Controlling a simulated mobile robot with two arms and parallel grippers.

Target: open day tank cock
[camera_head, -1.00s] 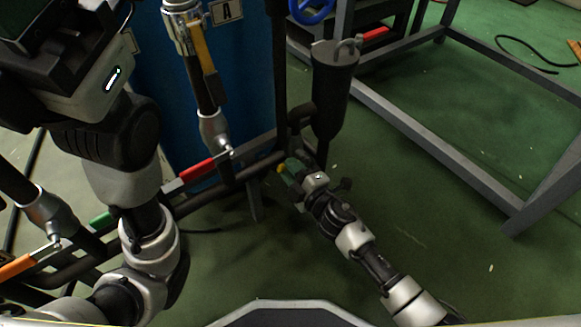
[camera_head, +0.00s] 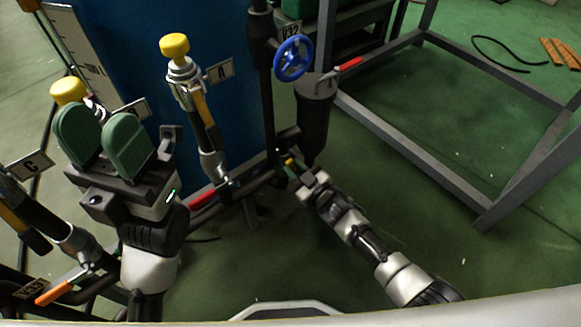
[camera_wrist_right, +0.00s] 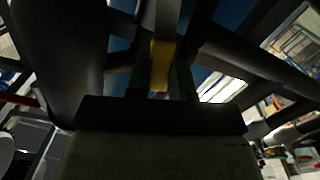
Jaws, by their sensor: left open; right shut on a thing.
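A small yellow handle (camera_head: 289,162) shows low at the pipework by the foot of the dark cylindrical vessel (camera_head: 314,118). My right gripper (camera_head: 293,168) is shut on this handle. In the right wrist view the yellow handle (camera_wrist_right: 161,66) stands between the two dark fingers, with dark pipes close on both sides. The cock body behind it is mostly hidden, and I cannot tell how far it is turned. My left gripper (camera_head: 102,138) is open and empty, its green finger pads pointing up, in front of the blue tank (camera_head: 150,60).
A blue handwheel (camera_head: 293,58) and red lever (camera_head: 350,64) are above the vessel. Another red lever (camera_head: 202,198) and an orange lever (camera_head: 54,292) are on the lower pipes. A yellow-capped sight tube (camera_head: 178,70) stands at label A. A grey frame (camera_head: 425,160) borders open green floor at right.

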